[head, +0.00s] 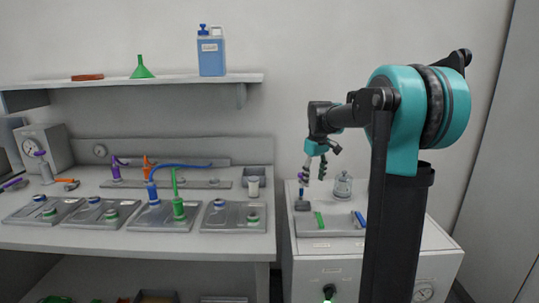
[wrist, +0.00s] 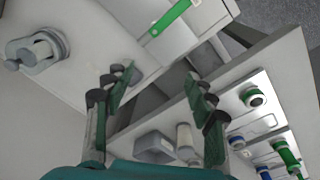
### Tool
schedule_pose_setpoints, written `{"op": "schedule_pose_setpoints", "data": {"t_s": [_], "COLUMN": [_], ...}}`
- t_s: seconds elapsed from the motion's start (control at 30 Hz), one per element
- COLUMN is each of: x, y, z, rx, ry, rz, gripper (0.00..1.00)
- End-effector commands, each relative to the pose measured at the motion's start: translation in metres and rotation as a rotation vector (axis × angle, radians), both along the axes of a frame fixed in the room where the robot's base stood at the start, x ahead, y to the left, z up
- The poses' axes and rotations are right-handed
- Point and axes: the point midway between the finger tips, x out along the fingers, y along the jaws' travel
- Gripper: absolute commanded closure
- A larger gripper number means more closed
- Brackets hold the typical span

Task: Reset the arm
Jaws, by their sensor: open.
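My arm with its teal joints stands at the right in the head view. My gripper (head: 314,168) hangs at the end of the arm, pointing down over the small side cabinet. In the wrist view my gripper (wrist: 158,100) is open, its dark fingers apart with nothing between them. Beyond the fingers lie the side cabinet's light top, the gap and the workbench edge. Below the gripper in the head view a dark blue item (head: 302,203) stands at the tray's back left; I cannot tell whether they touch.
A shelf (head: 180,79) holds a blue jug (head: 211,52) and green funnel (head: 141,68).

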Motion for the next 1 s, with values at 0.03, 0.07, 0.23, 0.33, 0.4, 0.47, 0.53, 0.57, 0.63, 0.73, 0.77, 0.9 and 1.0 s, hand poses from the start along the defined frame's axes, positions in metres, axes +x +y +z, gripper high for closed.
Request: {"op": "schedule_pose_setpoints", "data": {"t_s": [0.03,0.07,0.23,0.33,0.4,0.47,0.53,0.57,0.63,0.73,0.77,0.9,1.0], "x": [-0.013,-0.022,-0.085,-0.129,-0.161,-0.189,-0.219,-0.232,-0.257,-0.283,-0.289,-0.302,-0.303], "y": [-0.002,-0.003,-0.012,-0.016,-0.019,-0.021,-0.023,-0.023,-0.025,-0.026,-0.026,-0.027,-0.027], "z": [-0.008,-0.014,-0.056,-0.087,-0.108,-0.127,-0.148,-0.157,-0.174,-0.192,-0.196,-0.205,-0.206], "rx": [0.003,0.005,0.026,0.044,0.058,0.072,0.088,0.094,0.109,0.125,0.128,0.137,0.139], "ry": [-0.013,-0.021,-0.085,-0.125,-0.154,-0.178,-0.204,-0.214,-0.235,-0.257,-0.261,-0.272,-0.274], "rz": [-0.027,-0.045,-0.183,-0.273,-0.336,-0.389,-0.446,-0.469,-0.516,-0.565,-0.575,-0.602,-0.605], "gripper": [0.44,0.44,0.44,0.44,0.44,0.44,0.44,0.44,0.44,0.44,0.44,0.44,0.44]}}
